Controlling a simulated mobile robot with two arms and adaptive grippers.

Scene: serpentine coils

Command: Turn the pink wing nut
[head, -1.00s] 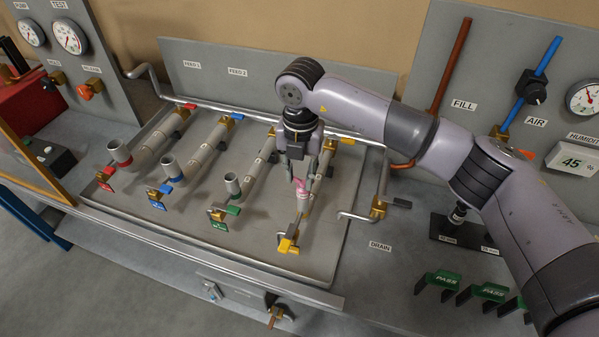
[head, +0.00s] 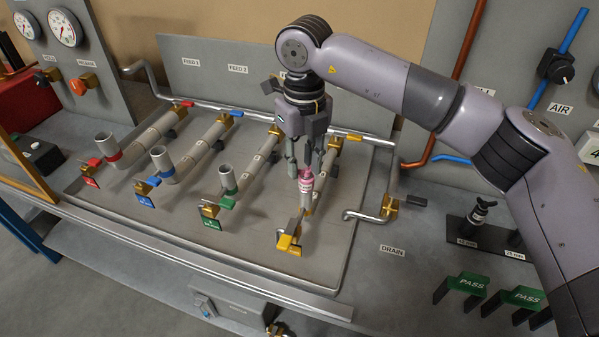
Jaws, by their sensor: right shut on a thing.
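The pink wing nut (head: 305,181) shows as a small pink piece at the upper end of the fourth pipe stub, in the middle of the head view. My right gripper (head: 305,170) points down from above, with its fingers closed around the pink piece. The fingers and the steep angle hide the wing shape, so I cannot tell how it is turned. My left gripper is not in view.
Three grey coils with open stubs, marked red (head: 90,172), blue (head: 146,193) and green (head: 211,215), lie to the left. A yellow valve handle (head: 289,243) sits just below the gripper. Green PASS stands (head: 468,285) are at the lower right.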

